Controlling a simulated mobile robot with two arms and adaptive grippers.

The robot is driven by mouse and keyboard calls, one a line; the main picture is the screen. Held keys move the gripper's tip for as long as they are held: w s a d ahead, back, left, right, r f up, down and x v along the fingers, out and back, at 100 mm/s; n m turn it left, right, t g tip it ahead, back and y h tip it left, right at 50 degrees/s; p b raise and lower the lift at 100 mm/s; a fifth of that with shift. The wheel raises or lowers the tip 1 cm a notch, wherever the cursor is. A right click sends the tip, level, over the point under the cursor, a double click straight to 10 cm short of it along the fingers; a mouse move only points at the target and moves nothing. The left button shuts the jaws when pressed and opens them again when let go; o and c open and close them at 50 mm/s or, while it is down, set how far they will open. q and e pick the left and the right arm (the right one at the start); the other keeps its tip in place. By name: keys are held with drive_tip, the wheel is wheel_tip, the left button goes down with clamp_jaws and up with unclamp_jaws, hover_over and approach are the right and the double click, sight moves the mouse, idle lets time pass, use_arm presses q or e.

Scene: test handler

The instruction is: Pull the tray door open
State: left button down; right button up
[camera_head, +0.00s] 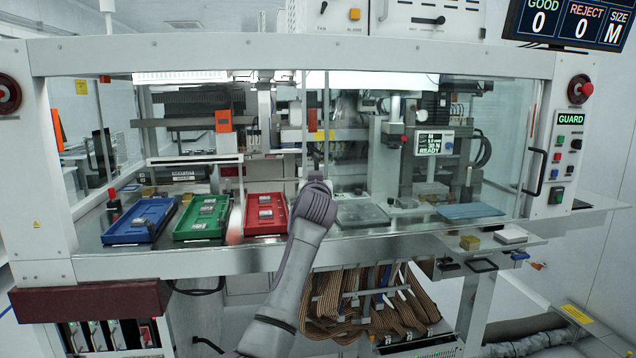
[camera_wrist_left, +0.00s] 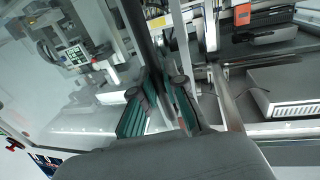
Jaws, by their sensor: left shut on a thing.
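The tray door looks like a clear pane in the guard front. A dark upright bar (camera_wrist_left: 140,30) at its edge runs down between my left fingers in the left wrist view. My left gripper (camera_wrist_left: 160,108) is shut there, with teal finger pads on both sides of the bar. In the head view my left arm reaches up to the guard front at the middle, and its wrist hides the fingers. A blue tray (camera_head: 140,238), a green tray (camera_head: 200,237) and a red tray (camera_head: 266,228) lie inside at the left. My right gripper is not in view.
A small display (camera_head: 433,143) reads READY inside the guard. A black handle (camera_head: 535,172) and a GUARD panel (camera_head: 568,150) are at the right. A blue mat (camera_head: 470,211) lies inside at the right. Brown ribbon cables (camera_head: 345,305) hang below the front edge.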

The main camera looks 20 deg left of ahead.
use_arm(q)
drive_tip(key=c, duration=1.2)
unclamp_jaws()
drive_tip(key=shift+s+a, duration=0.1)
drive_tip(key=shift+a, duration=0.05)
drive_tip(key=v, duration=1.2)
